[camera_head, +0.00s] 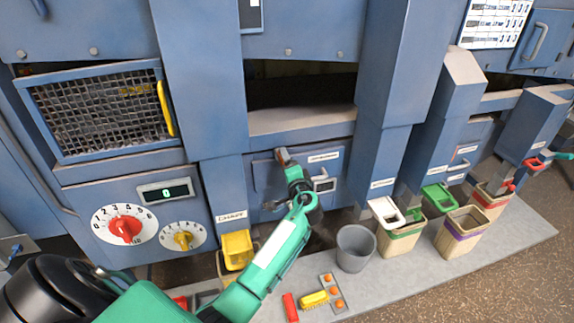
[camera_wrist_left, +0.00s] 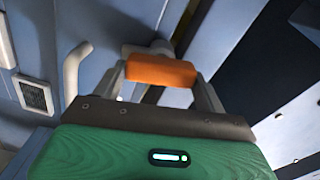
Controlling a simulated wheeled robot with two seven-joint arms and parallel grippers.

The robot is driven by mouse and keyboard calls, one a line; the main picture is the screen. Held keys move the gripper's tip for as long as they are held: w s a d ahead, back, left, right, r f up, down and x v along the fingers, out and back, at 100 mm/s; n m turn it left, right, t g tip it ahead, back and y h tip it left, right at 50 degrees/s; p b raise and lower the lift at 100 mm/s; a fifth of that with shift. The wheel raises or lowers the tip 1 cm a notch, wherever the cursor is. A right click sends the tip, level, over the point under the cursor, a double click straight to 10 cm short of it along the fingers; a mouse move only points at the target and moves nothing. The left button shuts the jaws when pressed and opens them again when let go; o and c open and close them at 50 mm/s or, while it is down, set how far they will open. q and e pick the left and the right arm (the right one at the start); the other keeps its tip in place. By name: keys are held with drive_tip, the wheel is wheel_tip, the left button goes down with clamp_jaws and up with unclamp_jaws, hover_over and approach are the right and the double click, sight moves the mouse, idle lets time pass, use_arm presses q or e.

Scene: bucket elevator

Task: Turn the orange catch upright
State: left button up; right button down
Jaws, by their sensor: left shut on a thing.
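The orange catch (camera_wrist_left: 160,70) shows in the wrist view as a short orange block lying crosswise between my left gripper's two fingers. My left gripper (camera_wrist_left: 160,82) is shut on it. In the head view my green left arm reaches to the low blue panel (camera_head: 330,183), and my left gripper (camera_head: 287,163) is at its upper left. Only a small part of the catch (camera_head: 281,156) shows there, and its exact tilt is hard to tell. My right gripper is not in view.
A bent grey handle (camera_wrist_left: 72,72) stands beside the catch. A grey bucket (camera_head: 356,248) and bins with coloured rims (camera_head: 401,240) stand on the ledge to the right. A mesh-covered opening (camera_head: 100,112) is at the left.

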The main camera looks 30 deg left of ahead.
use_arm(q)
drive_tip(key=shift+m, duration=1.2)
drive_tip(key=o, duration=1)
drive_tip(key=shift+d+f, duration=0.1)
drive_tip(key=b+v, duration=0.4)
drive_tip(key=v, duration=0.9)
drive_tip(key=shift+s+d, duration=0.2)
drive_tip(key=shift+s, duration=0.05)
